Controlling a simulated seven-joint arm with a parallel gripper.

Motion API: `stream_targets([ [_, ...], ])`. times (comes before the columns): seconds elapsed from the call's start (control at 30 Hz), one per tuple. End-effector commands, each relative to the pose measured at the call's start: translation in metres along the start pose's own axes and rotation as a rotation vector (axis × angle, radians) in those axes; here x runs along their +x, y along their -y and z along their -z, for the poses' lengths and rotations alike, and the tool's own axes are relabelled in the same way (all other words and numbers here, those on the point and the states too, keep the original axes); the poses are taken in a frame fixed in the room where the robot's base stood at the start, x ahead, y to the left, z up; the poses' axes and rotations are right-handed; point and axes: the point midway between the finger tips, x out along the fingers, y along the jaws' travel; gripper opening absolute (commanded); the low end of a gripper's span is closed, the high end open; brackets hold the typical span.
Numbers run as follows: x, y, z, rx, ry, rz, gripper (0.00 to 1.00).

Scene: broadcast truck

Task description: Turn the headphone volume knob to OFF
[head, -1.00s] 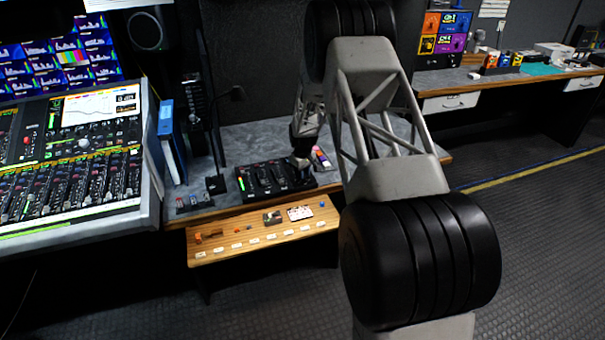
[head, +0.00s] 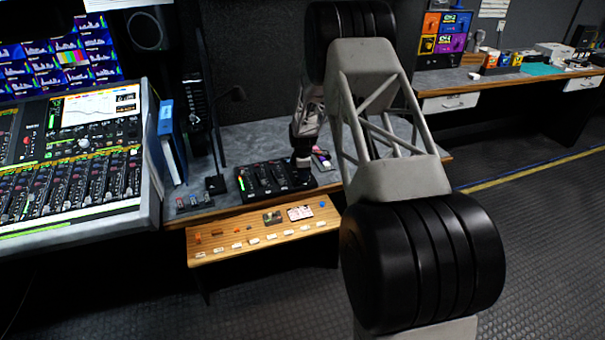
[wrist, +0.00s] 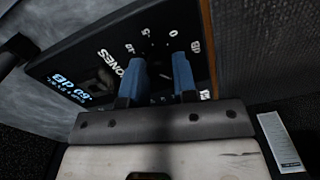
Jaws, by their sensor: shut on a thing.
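The black control panel (head: 262,183) with several sliders lies on the grey desk in the head view. My gripper (head: 303,176) points down onto its right end. In the wrist view, the panel (wrist: 105,48) shows white upside-down lettering that ends in "ONES" and a ring of scale marks. My gripper's two blue fingers (wrist: 160,82) reach down inside this ring. They are shut on the headphone volume knob, which is mostly hidden between them and dark. I cannot read where its pointer stands.
A wooden shelf (head: 262,240) with small labelled items is in front of the desk. A blue binder (head: 172,145) and a large mixing console (head: 75,160) stand to the left. A white label strip (wrist: 279,142) is at the right in the wrist view.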

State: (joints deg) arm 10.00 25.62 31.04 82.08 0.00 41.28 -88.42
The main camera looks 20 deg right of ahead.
Motion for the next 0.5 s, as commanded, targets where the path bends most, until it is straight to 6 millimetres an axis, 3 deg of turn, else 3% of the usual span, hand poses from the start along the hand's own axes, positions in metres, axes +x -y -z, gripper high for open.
stream_targets([
  [0.5,-0.0008,-0.0003,0.0,-0.213,0.0,-0.001,0.03],
])
